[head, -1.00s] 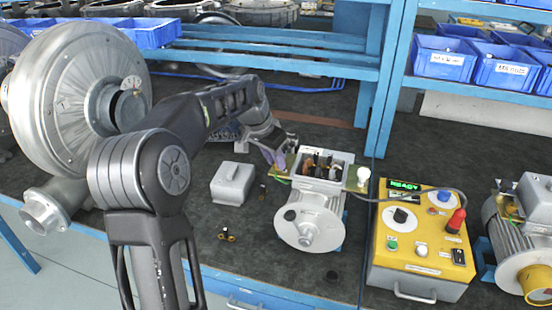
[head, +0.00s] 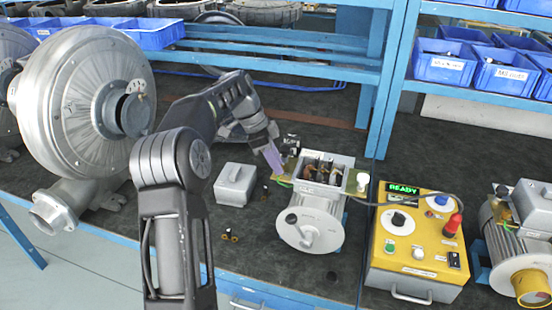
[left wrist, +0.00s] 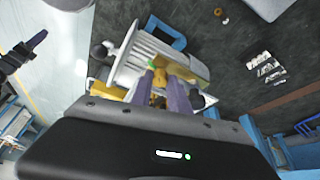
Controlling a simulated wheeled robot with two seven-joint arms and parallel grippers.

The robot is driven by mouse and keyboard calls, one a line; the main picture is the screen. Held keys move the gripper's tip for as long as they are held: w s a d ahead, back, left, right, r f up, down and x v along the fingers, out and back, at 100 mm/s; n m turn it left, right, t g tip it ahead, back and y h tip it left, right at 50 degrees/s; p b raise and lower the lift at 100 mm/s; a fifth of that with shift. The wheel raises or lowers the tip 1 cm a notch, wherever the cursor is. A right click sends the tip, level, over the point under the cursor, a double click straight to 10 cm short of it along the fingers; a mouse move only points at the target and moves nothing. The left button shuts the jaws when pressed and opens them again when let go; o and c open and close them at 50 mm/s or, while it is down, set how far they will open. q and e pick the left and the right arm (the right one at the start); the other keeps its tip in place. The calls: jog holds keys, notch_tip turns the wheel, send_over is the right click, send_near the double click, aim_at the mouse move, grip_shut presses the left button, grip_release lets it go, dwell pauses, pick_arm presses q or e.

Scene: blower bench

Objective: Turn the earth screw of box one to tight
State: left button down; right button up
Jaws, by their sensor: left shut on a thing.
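Box one is the open terminal box (head: 322,169) on top of the grey motor (head: 311,220), with dark terminals and brass parts inside. A tan plate (head: 288,171) with a green-yellow wire juts from its left side. My left gripper (head: 279,171) points down at this plate, left of the box. In the left wrist view its purple fingers (left wrist: 160,74) are closed around a small brass part at the plate, seemingly the earth screw (left wrist: 159,67). The fingers hide most of the screw, so its tightness cannot be seen.
A yellow tester (head: 416,245) with a green READY display stands right of the motor. A grey cover (head: 235,184) and small brass parts (head: 229,236) lie left of it. A big blower (head: 88,100) stands at the left, another motor (head: 520,245) at the right.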

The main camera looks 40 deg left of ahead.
pick_arm(q)
jog(key=shift+m, duration=0.3)
jog(key=c, duration=1.3)
grip_release()
jog(key=shift+o, duration=0.2)
